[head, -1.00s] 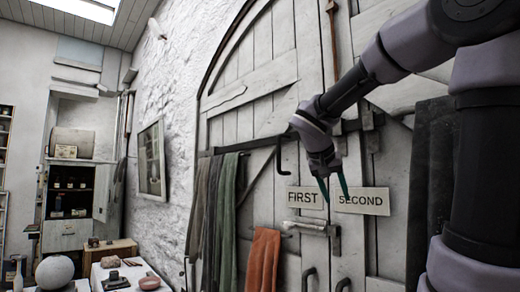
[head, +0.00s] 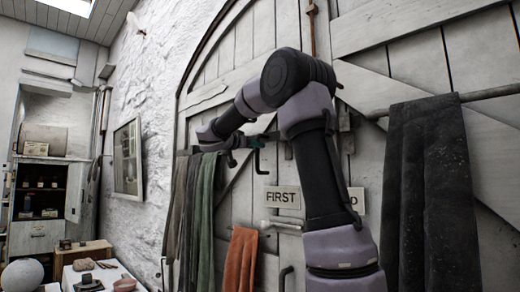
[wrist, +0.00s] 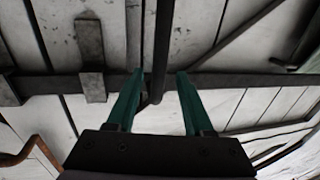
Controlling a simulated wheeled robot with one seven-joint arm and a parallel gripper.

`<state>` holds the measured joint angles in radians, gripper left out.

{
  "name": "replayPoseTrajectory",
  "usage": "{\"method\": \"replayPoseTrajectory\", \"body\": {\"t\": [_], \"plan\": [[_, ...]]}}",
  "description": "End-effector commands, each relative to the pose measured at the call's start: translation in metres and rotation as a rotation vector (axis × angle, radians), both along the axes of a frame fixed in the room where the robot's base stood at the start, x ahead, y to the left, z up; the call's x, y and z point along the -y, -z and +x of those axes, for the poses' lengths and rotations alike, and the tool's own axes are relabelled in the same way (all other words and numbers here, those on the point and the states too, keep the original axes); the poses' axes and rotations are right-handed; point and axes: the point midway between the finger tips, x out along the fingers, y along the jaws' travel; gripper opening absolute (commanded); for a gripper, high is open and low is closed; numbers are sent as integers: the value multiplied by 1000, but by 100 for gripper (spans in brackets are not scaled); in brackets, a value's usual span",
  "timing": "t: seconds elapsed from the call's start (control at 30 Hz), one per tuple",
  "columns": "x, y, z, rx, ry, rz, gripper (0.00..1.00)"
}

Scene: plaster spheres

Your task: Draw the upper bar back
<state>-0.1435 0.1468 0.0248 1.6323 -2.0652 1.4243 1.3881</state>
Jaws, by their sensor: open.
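The upper bar (head: 280,138) is a dark flat bar running across the pale plank doors; my arm hides part of it. A dark bent handle (head: 259,162) hangs from it. My gripper (head: 262,139), with green fingers, is at the bar by the top of this handle. In the wrist view the bar (wrist: 250,80) crosses behind the fingertips. The handle (wrist: 162,40) shows between the two spread fingers, which look apart from it. Whether they touch the bar I cannot tell. A lower, paler bolt (head: 283,226) sits below the FIRST sign (head: 282,197).
Green and grey cloths (head: 205,195) hang just left of my gripper. An orange cloth (head: 240,262) hangs below. A dark cloth (head: 430,190) hangs from a rail at right. A bracket (wrist: 91,45) holds the bar. My arm covers most of the second sign (head: 357,198).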

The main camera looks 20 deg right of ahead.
Motion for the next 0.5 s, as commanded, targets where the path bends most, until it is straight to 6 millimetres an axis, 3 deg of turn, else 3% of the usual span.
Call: {"method": "replayPoseTrajectory", "body": {"t": [0.2,0.5], "plan": [[32,1,19,-2,3,0,52],[45,0,27,-1,0,0,52]]}}
